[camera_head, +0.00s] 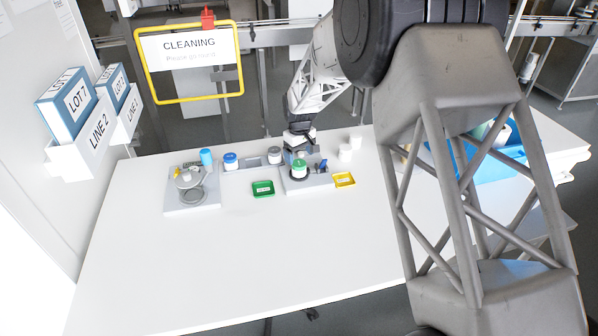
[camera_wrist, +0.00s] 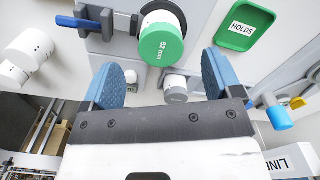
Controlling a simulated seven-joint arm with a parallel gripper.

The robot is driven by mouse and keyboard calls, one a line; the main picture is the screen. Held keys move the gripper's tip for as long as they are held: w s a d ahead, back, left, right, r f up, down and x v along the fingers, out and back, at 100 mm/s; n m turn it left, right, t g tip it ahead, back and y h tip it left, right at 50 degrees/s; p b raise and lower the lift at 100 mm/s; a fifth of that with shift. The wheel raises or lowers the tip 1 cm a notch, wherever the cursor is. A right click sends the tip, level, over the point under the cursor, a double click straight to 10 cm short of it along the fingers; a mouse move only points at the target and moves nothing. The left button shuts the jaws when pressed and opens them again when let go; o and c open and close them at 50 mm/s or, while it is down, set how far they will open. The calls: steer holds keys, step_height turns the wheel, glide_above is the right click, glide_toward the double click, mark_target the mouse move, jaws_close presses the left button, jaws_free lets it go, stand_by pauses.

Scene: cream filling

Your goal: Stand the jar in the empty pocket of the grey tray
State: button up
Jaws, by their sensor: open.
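A white jar with a green lid (camera_head: 300,167) stands upright in a grey fixture (camera_head: 313,183) on the table. In the wrist view the green lid (camera_wrist: 161,47) reads "52 mm". The grey tray (camera_head: 237,175) lies to the left, with a blue-lidded jar (camera_head: 230,159) at its left and a grey-lidded jar (camera_head: 274,154) at its right. A pocket between them looks empty. My gripper (camera_head: 299,143) is behind the green-lidded jar. In the wrist view my gripper (camera_wrist: 163,78) is open and holds nothing; the grey-lidded jar (camera_wrist: 175,88) shows between its fingers.
A green dish (camera_head: 263,188) and a yellow dish (camera_head: 344,180) flank the fixture's front. A grey stand (camera_head: 193,208) with a metal part and a blue cylinder (camera_head: 206,156) are at the left. White cylinders (camera_head: 345,152) stand at right. The table front is clear.

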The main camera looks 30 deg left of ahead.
mark_target(299, 163)
steer(key=shift+f, duration=0.2)
steer(key=shift+a+f, duration=0.1)
steer(key=shift+f, duration=2.35)
steer(key=c, duration=1.1)
steer(key=shift+r, duration=0.1)
